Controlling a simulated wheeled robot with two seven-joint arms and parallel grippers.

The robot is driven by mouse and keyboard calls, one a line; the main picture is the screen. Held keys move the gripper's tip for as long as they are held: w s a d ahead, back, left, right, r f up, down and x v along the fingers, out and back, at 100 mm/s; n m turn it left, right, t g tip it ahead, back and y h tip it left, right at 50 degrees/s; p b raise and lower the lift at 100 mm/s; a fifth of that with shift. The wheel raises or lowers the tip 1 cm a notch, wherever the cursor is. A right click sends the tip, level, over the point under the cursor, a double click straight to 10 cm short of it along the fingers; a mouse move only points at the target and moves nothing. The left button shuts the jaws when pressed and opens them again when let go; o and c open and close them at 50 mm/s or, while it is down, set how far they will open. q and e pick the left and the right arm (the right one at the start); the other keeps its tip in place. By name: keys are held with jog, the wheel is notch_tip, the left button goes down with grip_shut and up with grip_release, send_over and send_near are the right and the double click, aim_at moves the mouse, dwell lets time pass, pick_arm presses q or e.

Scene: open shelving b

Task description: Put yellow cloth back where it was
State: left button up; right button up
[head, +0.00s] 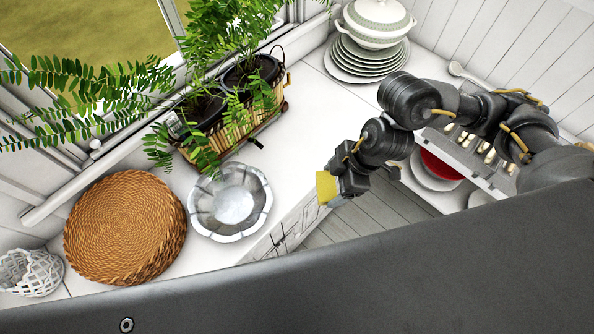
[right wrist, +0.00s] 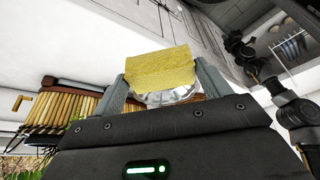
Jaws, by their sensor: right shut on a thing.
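The yellow cloth (head: 326,187) is a small flat yellow piece in the jaws of my right gripper (head: 338,189). In the right wrist view the cloth (right wrist: 161,68) spans the gap between the two grey fingers of my right gripper (right wrist: 160,85), which is shut on it. In the head view the gripper is right of the silver dish, near the counter's front edge. My left gripper is in neither view.
On the white counter (head: 310,120) are a wicker tray (head: 125,227), a silver fluted dish (head: 232,202), a planter basket with ferns (head: 235,125) and stacked plates (head: 366,62) beneath a tureen (head: 377,20). A red bowl (head: 440,167) lies beneath my right arm. Counter between planter and plates is clear.

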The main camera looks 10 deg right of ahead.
jog(key=shift+w+f, duration=0.1)
jog(key=shift+f, duration=0.05)
jog(key=w+a+f, duration=0.1)
jog(key=w+f, duration=0.2)
jog(key=w, duration=0.1)
jog(key=w+a+f+b, duration=0.1)
jog(key=w+a+f, duration=0.1)
jog(key=w+f, duration=0.1)
jog(key=w+a+f, duration=0.1)
jog(key=w+f, duration=0.2)
jog(key=w, duration=0.2)
jog(key=shift+w+a+f+b, duration=0.1)
jog(key=shift+w+a+b, duration=0.1)
jog(key=shift+a+b, duration=0.1)
jog(key=shift+w+f, duration=0.15)
jog(key=shift+f, duration=0.1)
jog(key=shift+f+p, duration=0.3)
jog(key=shift+f, duration=1.25)
jog(key=o, duration=1.4)
jog(key=shift+w, duration=0.1)
